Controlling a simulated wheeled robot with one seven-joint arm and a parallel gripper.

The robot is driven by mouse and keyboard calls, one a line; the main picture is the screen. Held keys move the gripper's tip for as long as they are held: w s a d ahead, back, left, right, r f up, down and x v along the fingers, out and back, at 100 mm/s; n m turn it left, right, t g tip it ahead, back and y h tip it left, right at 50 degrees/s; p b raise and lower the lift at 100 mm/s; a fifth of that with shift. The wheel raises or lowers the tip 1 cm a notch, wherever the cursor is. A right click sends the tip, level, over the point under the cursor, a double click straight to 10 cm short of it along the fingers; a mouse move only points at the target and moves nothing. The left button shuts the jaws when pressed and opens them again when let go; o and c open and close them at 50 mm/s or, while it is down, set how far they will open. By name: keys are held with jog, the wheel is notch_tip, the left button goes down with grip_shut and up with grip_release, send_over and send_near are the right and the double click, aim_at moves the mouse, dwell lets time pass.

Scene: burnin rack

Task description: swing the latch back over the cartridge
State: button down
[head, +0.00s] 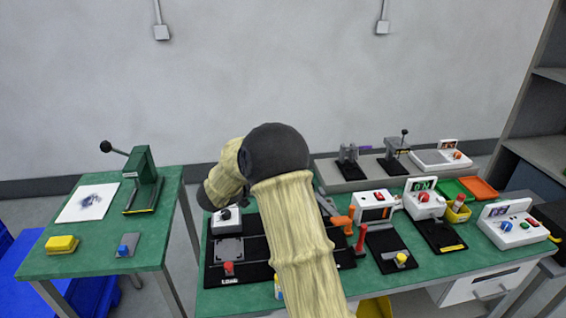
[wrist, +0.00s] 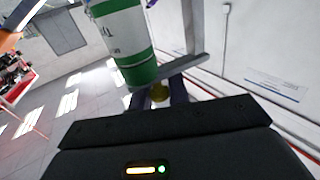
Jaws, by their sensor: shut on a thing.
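A flat grey bar, which looks like the latch (wrist: 188,70), runs slantwise just beyond the fingertips, by the knob. A green cylinder with a white label, which looks like the cartridge (wrist: 137,73), stands close beside the bar at upper left. I cannot tell whether the bar touches it. In the head view my arm hides the gripper, the latch and the cartridge.
The green bench (head: 408,279) carries a black plate with a red knob (head: 228,268), orange-handled tools (head: 343,222) and several white boxes with displays (head: 423,198). A side table (head: 95,258) at left holds a green lever press (head: 144,183). A floor gap separates the tables.

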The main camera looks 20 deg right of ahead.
jog(key=shift+a+m+g, duration=0.25)
jog(key=shift+m+g, duration=0.35)
jog(key=shift+g, duration=0.3)
jog(key=c, duration=1.4)
grip_release()
jog(key=shift+o, duration=0.2)
jog(key=s+a+b, duration=0.1)
jog(key=a, duration=1.6)
jog(key=shift+s+a, duration=0.2)
jog(key=shift+s, duration=0.15)
